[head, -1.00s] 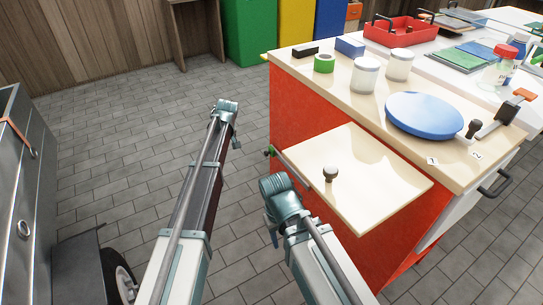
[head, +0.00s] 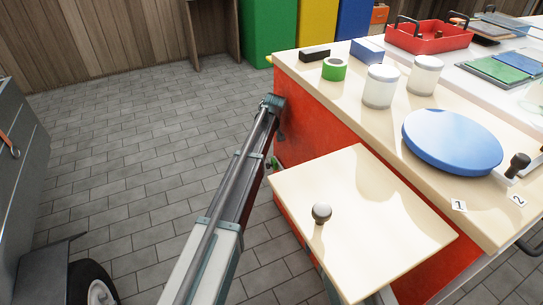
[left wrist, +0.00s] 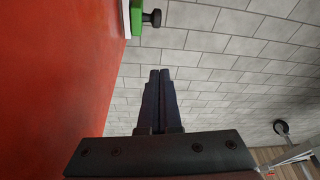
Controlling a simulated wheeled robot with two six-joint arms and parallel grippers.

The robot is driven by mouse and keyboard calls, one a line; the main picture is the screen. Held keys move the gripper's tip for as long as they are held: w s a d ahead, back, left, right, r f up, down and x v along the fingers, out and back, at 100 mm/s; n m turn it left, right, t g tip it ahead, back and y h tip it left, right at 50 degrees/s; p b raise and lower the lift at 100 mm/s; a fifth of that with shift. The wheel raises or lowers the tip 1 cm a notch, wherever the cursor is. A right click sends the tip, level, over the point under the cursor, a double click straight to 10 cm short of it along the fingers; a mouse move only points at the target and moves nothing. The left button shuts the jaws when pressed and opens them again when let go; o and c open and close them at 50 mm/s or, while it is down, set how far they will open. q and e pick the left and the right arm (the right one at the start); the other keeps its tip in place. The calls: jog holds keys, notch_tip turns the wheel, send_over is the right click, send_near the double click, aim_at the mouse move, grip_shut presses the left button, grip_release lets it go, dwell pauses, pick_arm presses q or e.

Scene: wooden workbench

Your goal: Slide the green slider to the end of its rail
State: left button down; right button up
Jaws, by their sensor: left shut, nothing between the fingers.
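The green slider (head: 274,162) is on the side of the red cabinet, low at the left end of the pale board, partly hidden by my left arm in the head view. In the left wrist view the green slider (left wrist: 136,20) is at the top edge, with a black knob (left wrist: 152,18) sticking out to the right. A short piece of pale rail (left wrist: 126,22) shows beside it; the rest is out of view. My left gripper (left wrist: 160,72) is shut and empty, apart from the knob and below it in that view. My right gripper is not in view.
The pale board (head: 375,210) with a dark round knob (head: 321,213) juts from the red cabinet. The bench top (head: 345,95) holds white jars, green tape and a blue disc (head: 452,140). The tiled floor at left is open.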

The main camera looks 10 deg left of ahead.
aim_at(271, 165)
pick_arm(q)
notch_tip(271, 165, down, 9)
jog(key=b, duration=0.9)
jog(key=shift+s+d, duration=0.25)
jog(key=shift+s, duration=0.15)
jog(key=shift+d+r, duration=0.1)
